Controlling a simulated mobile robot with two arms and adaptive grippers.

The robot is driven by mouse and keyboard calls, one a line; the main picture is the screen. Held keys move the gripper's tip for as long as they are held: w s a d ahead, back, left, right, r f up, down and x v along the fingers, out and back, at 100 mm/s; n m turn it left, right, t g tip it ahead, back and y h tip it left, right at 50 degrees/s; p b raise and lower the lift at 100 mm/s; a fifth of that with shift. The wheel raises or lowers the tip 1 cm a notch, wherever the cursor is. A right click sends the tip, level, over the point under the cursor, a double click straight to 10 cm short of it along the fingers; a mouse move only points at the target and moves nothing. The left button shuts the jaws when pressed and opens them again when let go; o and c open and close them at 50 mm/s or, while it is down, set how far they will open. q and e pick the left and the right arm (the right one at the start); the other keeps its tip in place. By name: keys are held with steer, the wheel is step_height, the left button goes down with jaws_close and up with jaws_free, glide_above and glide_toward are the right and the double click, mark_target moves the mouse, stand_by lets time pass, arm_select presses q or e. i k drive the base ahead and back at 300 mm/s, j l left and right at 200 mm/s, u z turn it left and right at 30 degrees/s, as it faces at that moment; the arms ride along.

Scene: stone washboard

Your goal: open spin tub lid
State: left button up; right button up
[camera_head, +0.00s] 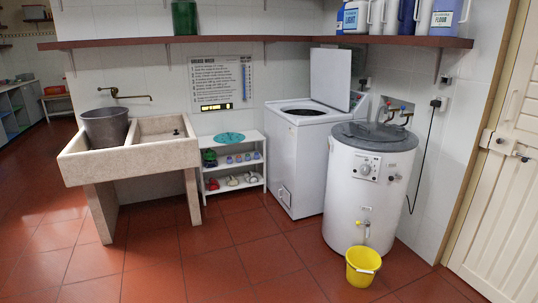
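A white box-shaped top-loading machine (286,155) stands against the back wall. Its flat lid (331,78) is raised upright at the back, and a dark round opening (303,112) shows in its top. To its right stands a white round tub (352,205) with a dial on its front and a small tap low down. Its grey round lid (374,136) lies on top and looks shut. I cannot tell for sure which of the two is the spin tub. Neither of my grippers is in view.
A yellow bucket (362,266) stands on the floor before the round tub. A stone sink (157,154) with a grey bucket (106,126) is at left, a small white shelf (233,168) beside it. A wall shelf (260,40) runs above. The red tiled floor (200,260) is clear in front.

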mark_target(377, 132)
steer(key=i+u, duration=0.1)
steer(key=i, duration=1.7)
steer(key=i+j+z, duration=0.15)
steer(key=i+z, duration=0.25)
steer(key=i, duration=0.15)
steer(key=i+j+z, duration=0.4)
steer(key=i, duration=0.15)
steer(key=i+j+z, duration=0.45)
steer(key=i+l, duration=0.05)
